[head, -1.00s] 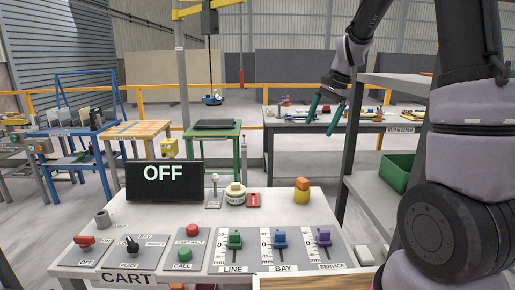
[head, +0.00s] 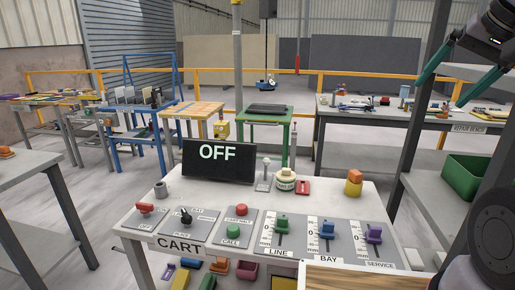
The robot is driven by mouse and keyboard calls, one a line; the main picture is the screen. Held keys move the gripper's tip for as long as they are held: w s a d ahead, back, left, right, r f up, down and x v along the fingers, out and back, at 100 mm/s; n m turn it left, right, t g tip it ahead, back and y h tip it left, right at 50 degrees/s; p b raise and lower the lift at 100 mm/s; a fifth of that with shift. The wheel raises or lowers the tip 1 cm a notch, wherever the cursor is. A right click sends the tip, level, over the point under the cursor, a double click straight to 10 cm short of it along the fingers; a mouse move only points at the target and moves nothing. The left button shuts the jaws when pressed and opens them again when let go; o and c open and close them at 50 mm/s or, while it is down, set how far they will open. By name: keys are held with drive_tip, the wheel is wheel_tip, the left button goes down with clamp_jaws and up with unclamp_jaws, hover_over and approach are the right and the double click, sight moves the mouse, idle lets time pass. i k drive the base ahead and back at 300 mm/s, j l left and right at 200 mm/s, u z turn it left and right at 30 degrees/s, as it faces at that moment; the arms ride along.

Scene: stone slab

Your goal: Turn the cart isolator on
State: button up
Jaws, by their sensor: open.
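The cart isolator, a red handle (head: 146,208) on a grey plate, sits at the left end of the CART console (head: 330,191).
Right of the handle are a black selector (head: 186,216), red and green buttons (head: 233,231), and LINE, BAY and SERVICE sliders (head: 327,229). A grey cup (head: 161,189) stands behind the handle. A shelf rack with a green bin (head: 471,176) is at right.

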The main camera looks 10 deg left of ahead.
sight(145, 208)
drive_tip(key=k+j+z, duration=0.1)
drive_tip(key=j, duration=0.15)
drive_tip(key=u, duration=0.4)
drive_tip(key=j+u, duration=0.15)
drive_tip(key=u, duration=0.25)
drive_tip(key=j+u, duration=0.1)
drive_tip(key=u, duration=0.3)
drive_tip(key=j+u, duration=0.1)
drive_tip(key=u, duration=0.3)
drive_tip(key=i+j+u, duration=0.1)
drive_tip(key=j+u, duration=0.15)
drive_tip(key=j, duration=0.35)
